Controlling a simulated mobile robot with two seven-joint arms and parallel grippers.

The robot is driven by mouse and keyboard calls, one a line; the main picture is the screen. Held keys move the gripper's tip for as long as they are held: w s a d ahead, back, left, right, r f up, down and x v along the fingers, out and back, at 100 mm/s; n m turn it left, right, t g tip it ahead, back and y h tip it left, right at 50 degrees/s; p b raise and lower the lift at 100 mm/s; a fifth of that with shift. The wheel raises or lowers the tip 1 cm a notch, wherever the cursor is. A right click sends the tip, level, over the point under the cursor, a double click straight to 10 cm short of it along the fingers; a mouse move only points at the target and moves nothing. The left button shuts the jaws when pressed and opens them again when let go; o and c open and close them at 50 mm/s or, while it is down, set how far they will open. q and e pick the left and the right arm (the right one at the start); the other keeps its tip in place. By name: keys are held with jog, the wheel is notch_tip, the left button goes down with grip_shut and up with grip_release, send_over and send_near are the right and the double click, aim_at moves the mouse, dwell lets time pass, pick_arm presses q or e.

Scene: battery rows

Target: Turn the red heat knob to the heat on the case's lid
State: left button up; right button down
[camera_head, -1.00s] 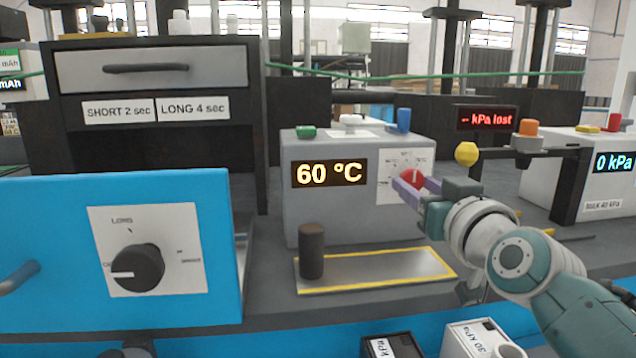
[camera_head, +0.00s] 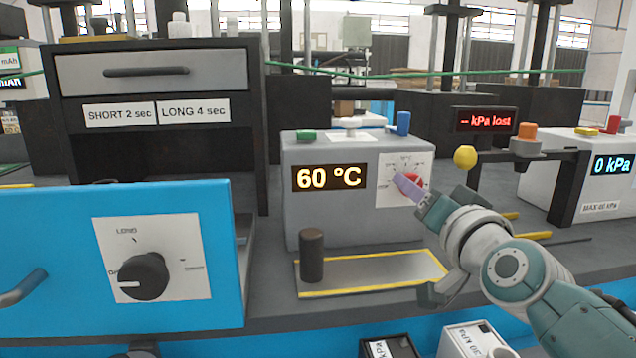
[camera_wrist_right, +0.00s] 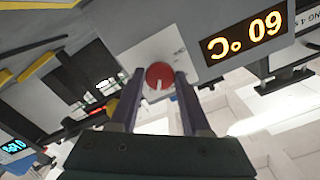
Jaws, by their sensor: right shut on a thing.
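The red heat knob (camera_head: 414,184) is on a white dial plate (camera_head: 392,166) on the front of the grey heater box (camera_head: 330,222). The heater's display (camera_head: 329,177) reads 60 °C. My right gripper (camera_head: 408,185) is shut on the knob and hides part of it. In the right wrist view the knob (camera_wrist_right: 160,75) sits between the two fingertips, with a white pointer mark on its face. The small dial markings are too blurred to read. I cannot make out a case lid with a heat value. My left gripper is not in view.
A dark cylinder (camera_head: 311,255) stands on the yellow-edged plate (camera_head: 385,270) below the heater. A yellow ball (camera_head: 465,156) on a dark stand is close to the right of my gripper. A blue panel (camera_head: 60,225) with a black knob (camera_head: 144,276) fills the left front.

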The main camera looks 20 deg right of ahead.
jog(key=shift+m, duration=1)
jog(key=shift+c, duration=2)
grip_release()
jog(key=p+v, duration=0.2)
jog(key=v, duration=0.8)
jog(key=shift+d, duration=0.1)
